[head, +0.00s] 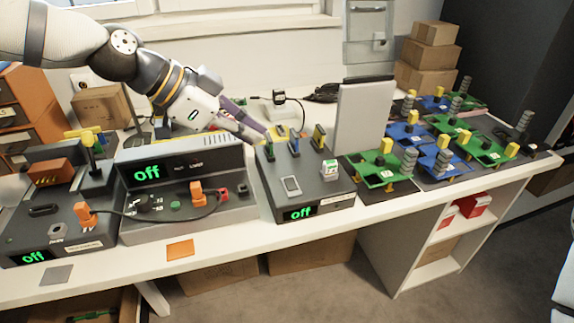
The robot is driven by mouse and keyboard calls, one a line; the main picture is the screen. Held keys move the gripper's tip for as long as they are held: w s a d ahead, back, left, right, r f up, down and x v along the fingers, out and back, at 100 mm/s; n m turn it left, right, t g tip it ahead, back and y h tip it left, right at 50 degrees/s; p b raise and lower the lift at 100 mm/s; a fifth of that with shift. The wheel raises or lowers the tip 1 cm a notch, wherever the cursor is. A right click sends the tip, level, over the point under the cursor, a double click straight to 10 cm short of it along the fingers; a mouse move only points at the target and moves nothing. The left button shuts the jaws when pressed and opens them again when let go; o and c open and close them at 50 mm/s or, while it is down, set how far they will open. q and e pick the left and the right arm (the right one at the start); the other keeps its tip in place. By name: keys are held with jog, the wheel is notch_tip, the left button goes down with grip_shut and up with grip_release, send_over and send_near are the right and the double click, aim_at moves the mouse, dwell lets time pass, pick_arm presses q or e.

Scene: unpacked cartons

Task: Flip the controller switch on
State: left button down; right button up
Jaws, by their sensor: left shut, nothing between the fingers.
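My left gripper (268,139) reaches in from the upper left. Its fingers are shut and empty, at the back left of a dark grey box (305,190). I cannot tell whether they touch it. This box has a green "off" display on its front, a grey rectangular piece (291,186) on top, upright slots at the back and a white-and-green block (329,168). A wider box (147,212) with a large "off" screen stands to its left, and another box (52,233) showing "off" is at far left. I cannot tell which is the controller. My right gripper is out of view.
The boxes stand on a white table (235,232). An orange plug and black cable join the two left boxes. A grey upright panel (361,118) and several green and blue boards (383,171) lie to the right. Cartons (430,55) are stacked at the back.

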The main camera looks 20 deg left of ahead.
pick_arm(q)
jog(key=b, duration=0.3)
send_over(287, 183)
jog(key=f, duration=0.8)
jog(key=shift+s+d+f, duration=0.15)
jog(key=shift+s+d, duration=0.05)
notch_tip(287, 183, down, 2)
jog(key=shift+w+a+f, duration=0.1)
jog(key=shift+a, duration=0.05)
jog(key=shift+w+f, duration=0.1)
jog(key=shift+f, duration=0.2)
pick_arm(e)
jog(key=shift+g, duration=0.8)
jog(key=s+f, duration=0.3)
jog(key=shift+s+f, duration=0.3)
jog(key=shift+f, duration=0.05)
